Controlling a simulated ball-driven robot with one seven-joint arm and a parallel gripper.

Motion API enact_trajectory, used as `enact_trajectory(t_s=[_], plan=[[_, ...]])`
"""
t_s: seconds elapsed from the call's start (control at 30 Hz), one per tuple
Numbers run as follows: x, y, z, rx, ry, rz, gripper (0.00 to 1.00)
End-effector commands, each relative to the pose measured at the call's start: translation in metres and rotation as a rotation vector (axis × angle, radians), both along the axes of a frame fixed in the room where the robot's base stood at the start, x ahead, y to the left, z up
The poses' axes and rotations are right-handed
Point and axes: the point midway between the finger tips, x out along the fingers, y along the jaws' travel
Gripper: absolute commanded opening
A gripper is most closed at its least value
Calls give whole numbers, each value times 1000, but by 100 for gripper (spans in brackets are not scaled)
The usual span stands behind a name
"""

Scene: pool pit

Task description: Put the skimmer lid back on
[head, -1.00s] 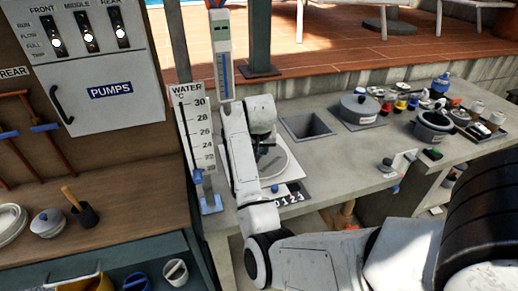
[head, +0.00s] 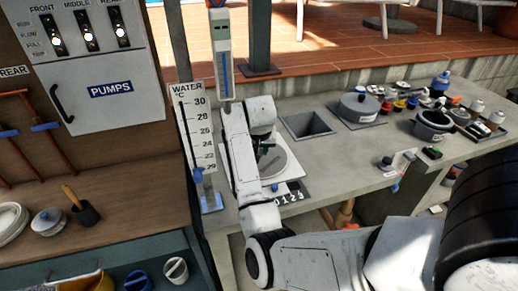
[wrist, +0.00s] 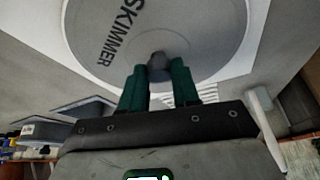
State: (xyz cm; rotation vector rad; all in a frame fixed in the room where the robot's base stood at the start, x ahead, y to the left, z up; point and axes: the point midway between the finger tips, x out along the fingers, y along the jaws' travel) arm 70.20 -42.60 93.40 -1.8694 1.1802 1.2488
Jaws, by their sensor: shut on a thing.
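The skimmer lid (wrist: 165,30) is a round pale grey disc marked SKIMMER, with a dark round knob (wrist: 158,66) near the bottom of it in the wrist view. My gripper (wrist: 160,80) has its two green fingers closed on this knob. In the head view the lid (head: 278,165) shows beside my gripper (head: 264,148), partly hidden by my arm. A white square frame (head: 301,172) shows around the lid on the grey counter. I cannot tell whether the lid rests in the frame or hangs just above it.
A water temperature board (head: 193,127) stands close on the left of my arm. Several small objects crowd the counter's right end.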

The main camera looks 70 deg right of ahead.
Motion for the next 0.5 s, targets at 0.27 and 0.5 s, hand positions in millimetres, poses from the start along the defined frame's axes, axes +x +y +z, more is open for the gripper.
enact_trajectory(t_s=[0.27, 0.5], plan=[[0, 0, -1, 0, 0, 0, 53], [0, 0, -1, 1, 0, 0, 60]])
